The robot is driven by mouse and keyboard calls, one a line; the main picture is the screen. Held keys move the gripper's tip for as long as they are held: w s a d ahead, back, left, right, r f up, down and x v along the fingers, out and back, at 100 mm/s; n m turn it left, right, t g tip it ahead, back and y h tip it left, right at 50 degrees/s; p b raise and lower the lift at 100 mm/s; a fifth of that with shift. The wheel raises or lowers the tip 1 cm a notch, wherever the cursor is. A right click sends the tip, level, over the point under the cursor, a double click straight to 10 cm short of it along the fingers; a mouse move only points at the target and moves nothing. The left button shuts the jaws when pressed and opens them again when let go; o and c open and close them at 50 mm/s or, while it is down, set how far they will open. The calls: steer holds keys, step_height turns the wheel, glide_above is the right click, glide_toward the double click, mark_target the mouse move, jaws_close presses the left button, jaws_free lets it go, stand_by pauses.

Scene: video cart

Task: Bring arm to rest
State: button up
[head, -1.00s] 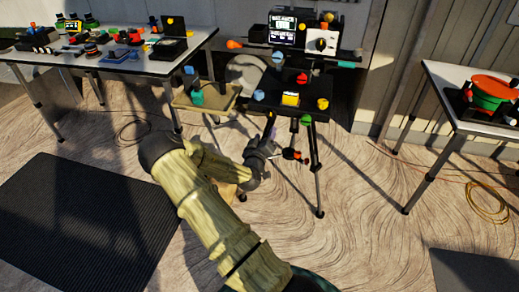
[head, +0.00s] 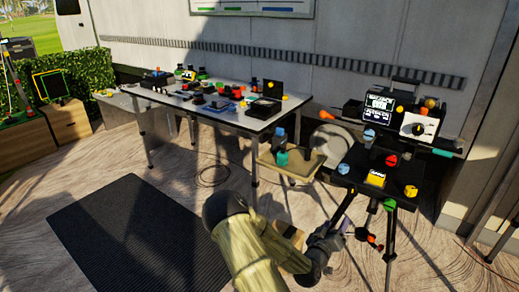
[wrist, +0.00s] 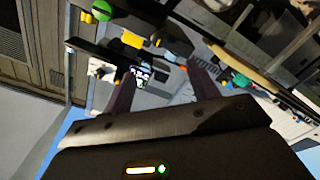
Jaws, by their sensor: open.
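My arm is folded, with its elbow low in the middle of the head view. My gripper (head: 345,228) is at the right end of the arm, low in front of the black tripod cart (head: 352,180). In the wrist view my gripper (wrist: 162,90) shows two dark fingers spread apart with nothing held between them. Past the fingers, the wrist view shows a tilted view of dark gear and a green knob (wrist: 102,10). The head view does not show whether the gripper touches the cart's legs.
A white table (head: 225,115) with many small devices stands at the back left. A beige tray (head: 300,165) sits beside the cart. A dark mat (head: 135,240) lies on the floor at left. Screens (head: 377,107) stand above the cart.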

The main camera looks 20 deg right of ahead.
steer(key=s+a+f+m+g+y, duration=0.1)
steer(key=s+a+g+y, duration=0.15)
steer(key=a+y, duration=0.35)
steer(key=s+a+f+m+g+y, duration=0.1)
steer(key=s+a+m+g+y, duration=0.15)
steer(key=a, duration=0.55)
steer(key=s+a+r+n+g+y, duration=0.4)
steer(key=s+a+r+n+y, duration=0.1)
steer(key=s+a+r, duration=0.6)
steer(key=w+p+v, duration=0.3)
steer(key=p+v, duration=1.4)
steer(key=p, duration=0.1)
steer(key=shift+r, duration=0.6)
steer(key=shift+s+a+n, duration=0.1)
steer(key=shift+a+n, duration=0.05)
steer(key=shift+n, duration=0.1)
